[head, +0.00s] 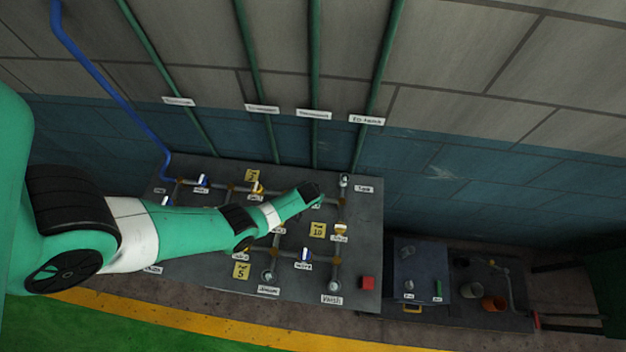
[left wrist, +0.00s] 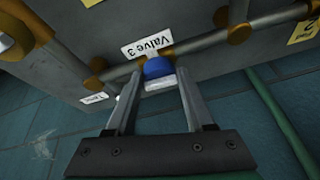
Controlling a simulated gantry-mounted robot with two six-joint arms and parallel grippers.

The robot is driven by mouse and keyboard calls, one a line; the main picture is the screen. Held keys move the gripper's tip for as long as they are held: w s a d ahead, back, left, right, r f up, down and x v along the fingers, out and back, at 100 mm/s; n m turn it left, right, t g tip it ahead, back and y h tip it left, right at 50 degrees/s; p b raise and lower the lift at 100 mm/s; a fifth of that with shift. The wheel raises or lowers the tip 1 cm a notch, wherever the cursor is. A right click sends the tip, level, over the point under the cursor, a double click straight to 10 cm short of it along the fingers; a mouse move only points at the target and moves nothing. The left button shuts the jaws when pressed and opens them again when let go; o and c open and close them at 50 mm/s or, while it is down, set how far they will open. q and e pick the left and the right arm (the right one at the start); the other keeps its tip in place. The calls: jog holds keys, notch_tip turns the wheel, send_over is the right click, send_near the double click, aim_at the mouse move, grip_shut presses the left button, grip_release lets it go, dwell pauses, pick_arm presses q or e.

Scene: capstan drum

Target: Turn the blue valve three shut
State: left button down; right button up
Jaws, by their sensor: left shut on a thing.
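Blue valve three (left wrist: 158,68) shows in the left wrist view, a blue knob with a pale handle part, on a grey pipe. Its label "Valve 3" (left wrist: 148,45) is right beside it. My left gripper (left wrist: 160,76) has one finger on each side of the valve and is shut on it. In the head view my left gripper (head: 314,190) reaches over the upper right part of the grey panel (head: 362,262) and hides the valve. My right gripper is in neither view.
Other blue-and-white valves (head: 305,253) and yellow valves (head: 341,228) sit on the panel's pipes close by. Green pipes (head: 315,75) run up the wall behind. A lower bench (head: 465,282) stands to the right.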

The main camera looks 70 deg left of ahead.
pick_arm(q)
jog(key=m+t, duration=0.1)
jog(key=m, duration=0.1)
jog(key=shift+s+a+m+h+p, duration=0.1)
jog(key=shift+s+m+h+p, duration=0.05)
jog(key=shift+m+h+p, duration=0.25)
jog(key=m+h, duration=0.1)
jog(key=m, duration=0.1)
jog(key=shift+a+m+t, duration=0.1)
jog(key=shift+m+t, duration=0.2)
jog(key=shift+a+m+h+b, duration=0.1)
jog(key=shift+m+h+b, duration=0.2)
jog(key=shift+m, duration=0.6)
jog(key=m+h+b, duration=0.1)
jog(key=m, duration=0.1)
jog(key=shift+a+f+m+t, duration=0.1)
jog(key=shift+m+t, duration=0.2)
jog(key=shift+m, duration=0.1)
jog(key=shift+s+m+h+b, duration=0.1)
jog(key=shift+m+h+b, duration=0.25)
jog(key=shift+m, duration=0.55)
jog(key=shift+a+m+h, duration=0.15)
jog(key=shift+m+h, duration=0.4)
jog(key=shift+m, duration=0.65)
jog(key=shift+m+h, duration=0.5)
jog(key=shift+m, duration=1)
